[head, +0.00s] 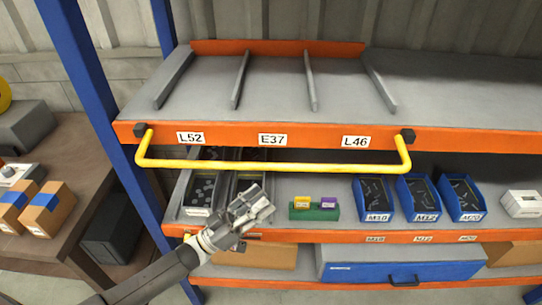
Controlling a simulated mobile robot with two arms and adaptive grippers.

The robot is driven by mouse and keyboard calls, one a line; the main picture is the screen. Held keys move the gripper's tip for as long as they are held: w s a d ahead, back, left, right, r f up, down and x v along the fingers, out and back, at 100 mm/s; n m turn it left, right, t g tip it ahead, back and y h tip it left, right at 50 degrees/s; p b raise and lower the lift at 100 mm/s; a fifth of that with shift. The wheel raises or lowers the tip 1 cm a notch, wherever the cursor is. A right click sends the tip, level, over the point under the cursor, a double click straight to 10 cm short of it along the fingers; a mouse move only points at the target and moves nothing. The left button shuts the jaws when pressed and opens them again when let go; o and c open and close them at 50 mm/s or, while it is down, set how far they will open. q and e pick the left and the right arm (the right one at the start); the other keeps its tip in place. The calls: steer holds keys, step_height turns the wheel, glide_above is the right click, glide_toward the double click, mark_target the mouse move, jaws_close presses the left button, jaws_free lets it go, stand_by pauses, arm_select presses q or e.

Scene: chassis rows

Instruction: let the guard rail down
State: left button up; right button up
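The guard rail (272,166) is a yellow bar with two short side arms. It is hinged at black end blocks (143,131) on the orange front edge of the upper shelf (225,133). The bar shows below that edge and seems to stick out toward me; its exact angle is hard to tell. My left gripper (254,203) is below the bar in the picture, in front of the lower shelf and apart from the rail. It holds nothing that I can see, and its finger opening is unclear. My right gripper is out of view.
The upper shelf has empty lanes labelled L52, E37 and L46. The lower shelf holds dark bins (199,192), a green block holder (314,212), blue bins (374,198) and a white box (522,204). A blue post (120,160) stands left, beside a table with cartons (48,207).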

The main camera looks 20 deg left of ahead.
mark_target(266, 169)
arm_select(q)
steer(key=s+a+r+m+g+h, duration=0.3)
steer(key=s+r+m+g+h, duration=0.3)
steer(key=r+m+g+h, duration=0.3)
steer(key=shift+n+g+h, duration=0.3)
steer(key=shift+g+h, duration=0.1)
steer(key=shift+h, duration=0.1)
steer(key=p+x, duration=0.6)
steer(key=x, duration=0.4)
steer(key=shift+d+r, duration=0.15)
steer(key=shift+r, duration=0.2)
steer(key=shift+w+d+r, duration=0.15)
steer(key=shift+d+r, duration=0.05)
steer(key=shift+d, duration=0.15)
jaws_close()
